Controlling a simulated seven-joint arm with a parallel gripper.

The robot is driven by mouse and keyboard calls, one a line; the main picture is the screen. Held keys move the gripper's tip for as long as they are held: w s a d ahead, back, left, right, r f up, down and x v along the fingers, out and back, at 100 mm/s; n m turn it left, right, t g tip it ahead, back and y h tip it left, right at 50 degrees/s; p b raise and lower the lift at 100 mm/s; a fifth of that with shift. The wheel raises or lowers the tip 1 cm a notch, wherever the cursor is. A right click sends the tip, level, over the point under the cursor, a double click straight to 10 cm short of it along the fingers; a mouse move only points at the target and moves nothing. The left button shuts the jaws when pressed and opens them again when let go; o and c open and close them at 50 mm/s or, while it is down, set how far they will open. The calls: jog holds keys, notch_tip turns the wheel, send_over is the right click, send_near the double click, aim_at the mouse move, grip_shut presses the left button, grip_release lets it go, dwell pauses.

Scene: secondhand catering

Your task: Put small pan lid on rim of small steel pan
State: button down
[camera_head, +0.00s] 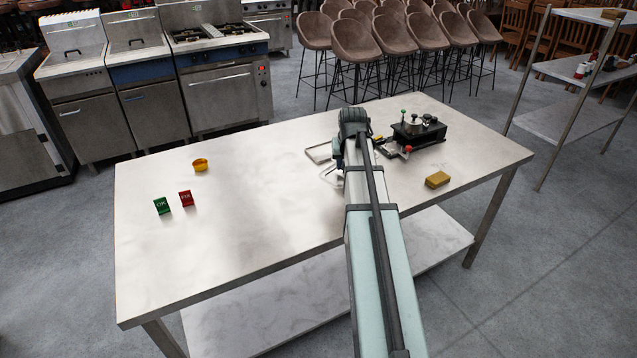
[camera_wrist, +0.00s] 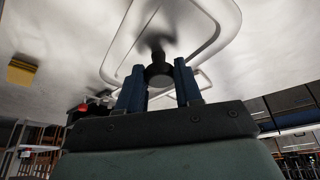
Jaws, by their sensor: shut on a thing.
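My gripper (camera_wrist: 159,80) has its two blue fingers shut on the dark knob of the small pan lid (camera_wrist: 205,45), whose pale rounded rim shows in the wrist view. In the head view the lid (camera_head: 331,172) shows only as a pale edge left of my arm, which hides the rest and the fingers. A thin rounded rectangular outline, probably the small steel pan (camera_head: 309,154), lies just beyond it on the table. In the wrist view a second outline sits behind the fingers. I cannot tell whether lid and pan touch.
The steel table (camera_head: 235,225) is clear at the middle and front. A black device with knobs (camera_head: 418,131) stands right of my arm, with a yellow sponge (camera_head: 437,179) nearer.

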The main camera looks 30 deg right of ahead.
jog(key=w+d+r+n+y, duration=0.2)
jog(key=w+d+r+n, duration=0.2)
jog(key=w+d, duration=0.6)
jog(key=shift+d+r+n, duration=0.35)
jog(key=shift+d+n, duration=0.25)
jog(key=shift+w+f, duration=0.1)
jog(key=shift+f, duration=3.3)
jog(key=shift+f, duration=0.35)
jog(key=c, duration=0.7)
grip_release()
